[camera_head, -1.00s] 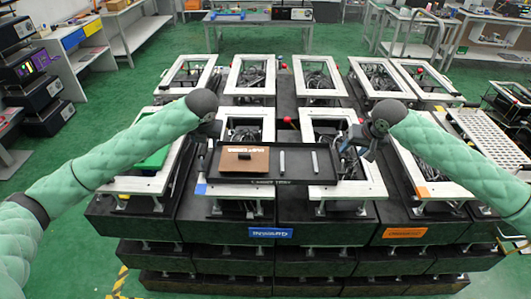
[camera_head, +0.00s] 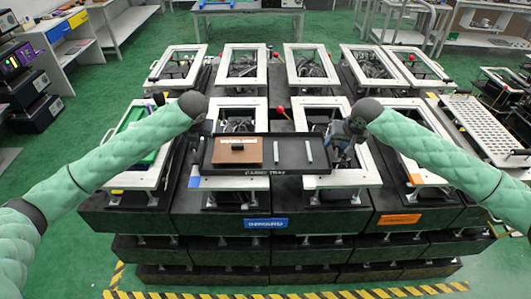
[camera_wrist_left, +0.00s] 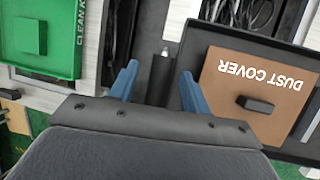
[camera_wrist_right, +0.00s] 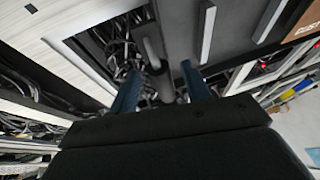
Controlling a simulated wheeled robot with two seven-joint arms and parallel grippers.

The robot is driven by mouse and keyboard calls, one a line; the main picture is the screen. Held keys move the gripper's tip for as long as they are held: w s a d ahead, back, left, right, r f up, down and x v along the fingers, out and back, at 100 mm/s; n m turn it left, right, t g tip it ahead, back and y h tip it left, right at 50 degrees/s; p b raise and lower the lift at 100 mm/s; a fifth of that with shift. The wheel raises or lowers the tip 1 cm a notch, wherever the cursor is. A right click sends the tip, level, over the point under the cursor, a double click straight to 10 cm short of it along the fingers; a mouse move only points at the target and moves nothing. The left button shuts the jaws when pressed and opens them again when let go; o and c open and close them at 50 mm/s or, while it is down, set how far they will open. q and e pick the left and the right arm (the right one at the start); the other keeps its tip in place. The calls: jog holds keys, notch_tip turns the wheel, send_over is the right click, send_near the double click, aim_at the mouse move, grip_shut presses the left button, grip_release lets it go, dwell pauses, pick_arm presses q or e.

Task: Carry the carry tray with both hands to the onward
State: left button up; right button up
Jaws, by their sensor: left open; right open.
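The carry tray (camera_head: 271,163) is black and shallow, and lies level across the two middle front frames. It bears a brown dust cover (camera_head: 238,151) and two pale bars (camera_head: 308,150). My left gripper (camera_head: 202,137) is at its left end, partly hidden by my arm. In the left wrist view the open fingers (camera_wrist_left: 158,85) stand either side of a dark upright handle (camera_wrist_left: 160,75). My right gripper (camera_head: 341,143) is at the right end. In the right wrist view its open fingers (camera_wrist_right: 160,90) straddle another dark handle (camera_wrist_right: 152,50). Contact cannot be told.
A blue INWARD label (camera_head: 265,223) is on the front below the tray. An orange label (camera_head: 400,219), too small to read, is to its right. A green tray (camera_head: 140,150) sits in the left frame. More white frames stand behind; red knobs (camera_head: 281,109) rise between.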

pick_arm(q)
jog(key=shift+x, duration=0.95)
pick_arm(e)
jog(key=shift+x, duration=0.95)
pick_arm(q)
grip_shut()
pick_arm(e)
grip_shut()
jog(key=shift+r, duration=0.1)
